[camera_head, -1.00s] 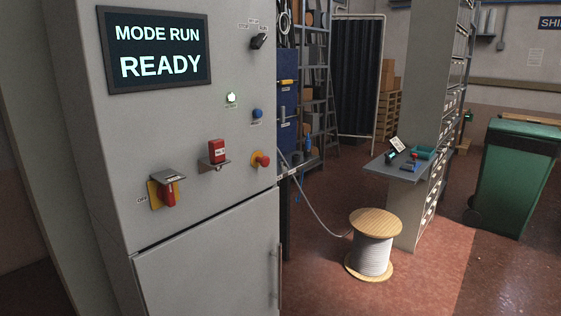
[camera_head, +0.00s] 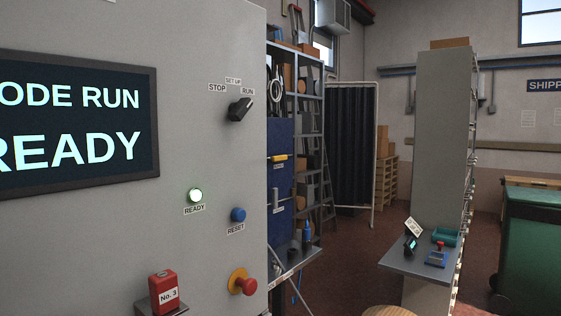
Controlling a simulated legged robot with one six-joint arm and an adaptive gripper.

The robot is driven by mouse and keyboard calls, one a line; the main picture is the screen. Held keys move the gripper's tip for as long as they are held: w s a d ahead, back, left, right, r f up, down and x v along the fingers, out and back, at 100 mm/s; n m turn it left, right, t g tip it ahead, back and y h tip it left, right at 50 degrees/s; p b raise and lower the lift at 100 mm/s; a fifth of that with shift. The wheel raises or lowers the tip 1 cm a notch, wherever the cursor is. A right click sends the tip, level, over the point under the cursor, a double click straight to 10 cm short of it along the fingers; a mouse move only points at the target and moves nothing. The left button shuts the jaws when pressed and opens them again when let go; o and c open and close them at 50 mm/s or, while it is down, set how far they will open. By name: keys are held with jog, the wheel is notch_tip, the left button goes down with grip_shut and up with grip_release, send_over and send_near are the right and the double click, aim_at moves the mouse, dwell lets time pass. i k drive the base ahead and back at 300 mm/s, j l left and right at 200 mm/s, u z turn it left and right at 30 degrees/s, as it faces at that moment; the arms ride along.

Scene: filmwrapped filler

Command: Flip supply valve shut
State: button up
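The supply valve does not show in the current view. In the earlier frame, a red handle on a yellow plate with an "OFF" label sits low on the grey cabinet, under a small metal bracket. The cabinet (camera_head: 215,60) now fills the left side of the view. A red block marked "No. 3" (camera_head: 164,289) sits on a small metal shelf at the lower edge. My gripper is not in view.
A small grey table (camera_head: 405,264) and green bin (camera_head: 533,235) stand right.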

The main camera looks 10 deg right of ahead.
aim_at(282, 157)
jog(key=i+l+z, duration=0.15)
jog(key=i, duration=0.15)
jog(key=i+l+z, duration=0.2)
jog(key=i, duration=0.15)
jog(key=i+l, duration=0.15)
jog(key=i, duration=0.5)
jog(key=i+l, duration=0.1)
jog(key=i, duration=0.5)
jog(key=i+l+u, duration=0.15)
jog(key=i+u, duration=0.2)
jog(key=i+l+u, duration=0.35)
jog(key=i+j, duration=0.05)
